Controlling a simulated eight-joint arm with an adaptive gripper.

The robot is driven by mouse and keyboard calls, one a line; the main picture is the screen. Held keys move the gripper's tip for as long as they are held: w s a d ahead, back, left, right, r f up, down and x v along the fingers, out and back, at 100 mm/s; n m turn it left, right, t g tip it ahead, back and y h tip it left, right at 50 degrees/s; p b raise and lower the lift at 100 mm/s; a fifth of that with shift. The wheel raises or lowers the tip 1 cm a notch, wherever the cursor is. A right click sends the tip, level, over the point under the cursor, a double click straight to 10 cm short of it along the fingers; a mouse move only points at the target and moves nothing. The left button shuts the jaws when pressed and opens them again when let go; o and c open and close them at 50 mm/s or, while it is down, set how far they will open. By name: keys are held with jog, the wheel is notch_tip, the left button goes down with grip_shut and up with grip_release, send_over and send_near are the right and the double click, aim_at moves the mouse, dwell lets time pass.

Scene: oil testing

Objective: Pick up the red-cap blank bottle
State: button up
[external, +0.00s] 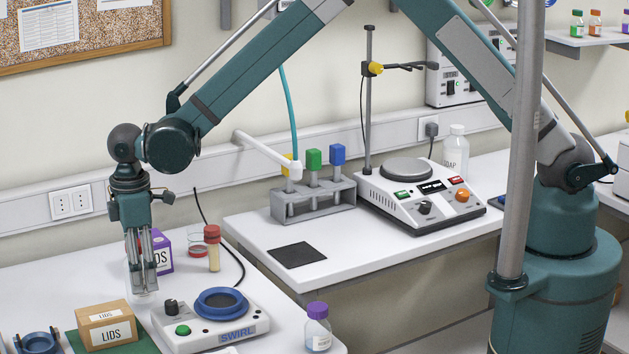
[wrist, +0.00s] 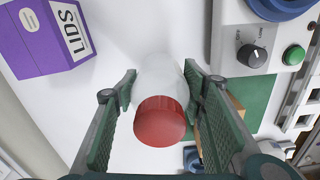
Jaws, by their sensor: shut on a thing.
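My gripper (external: 142,288) points down over the left bench, beside the swirl device. In the wrist view its two green pads close on either side of a clear bottle with a red cap (wrist: 160,122). The bottle body looks pale and empty, with no label seen, and its cap faces the camera. In the external view the fingers mostly hide it; only a faint clear edge shows under the fingertips. I cannot tell whether its base touches the bench. Another red-capped vial (external: 213,248), with amber contents, stands to the right of my gripper.
A purple box (external: 161,252) stands behind my gripper. A cardboard LIDS box (external: 108,326) on a green mat is in front of it. The swirl device (external: 210,318) is to the right, with a purple-capped bottle (external: 318,328) beyond. A rack (external: 312,200) stands on the other bench.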

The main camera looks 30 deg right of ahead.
jog(key=shift+r+b, duration=0.35)
jog(key=shift+r, duration=3.45)
